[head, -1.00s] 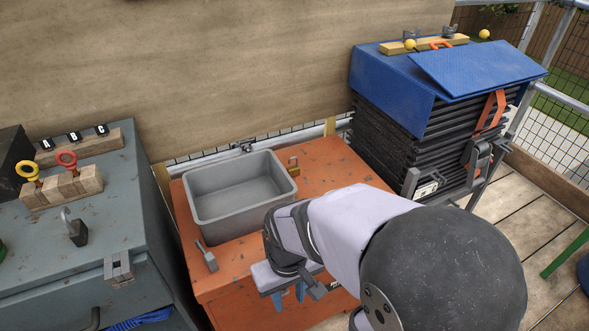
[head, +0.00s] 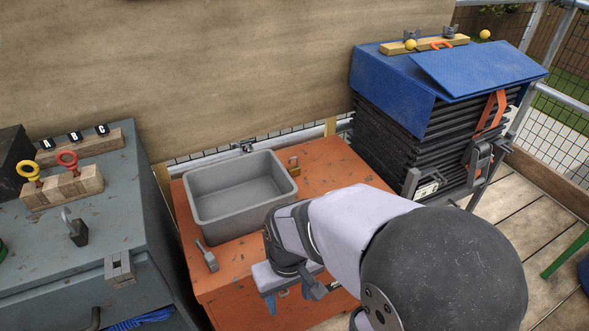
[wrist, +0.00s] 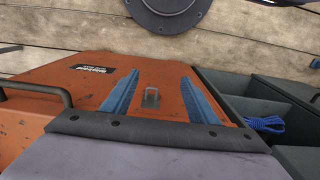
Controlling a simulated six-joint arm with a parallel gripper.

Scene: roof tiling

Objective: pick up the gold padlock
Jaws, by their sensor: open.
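The gold padlock (head: 293,165) stands on the orange cabinet top, just right of the grey tub's back right corner. It is small in the head view, and I cannot make it out in the wrist view. My gripper (head: 287,298) hangs at the cabinet's front edge, well in front of the padlock and apart from it. Its two blue fingers are spread and empty. The wrist view shows my gripper (wrist: 159,80) with an orange cabinet face and a small metal latch (wrist: 151,98) between and beyond the fingers.
The grey tub (head: 238,208) takes up much of the orange cabinet top (head: 330,165). A dark padlock (head: 76,230) sits on the grey cabinet (head: 110,215) at left. A dark tile stack (head: 385,125) under blue covers stands right of the orange cabinet.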

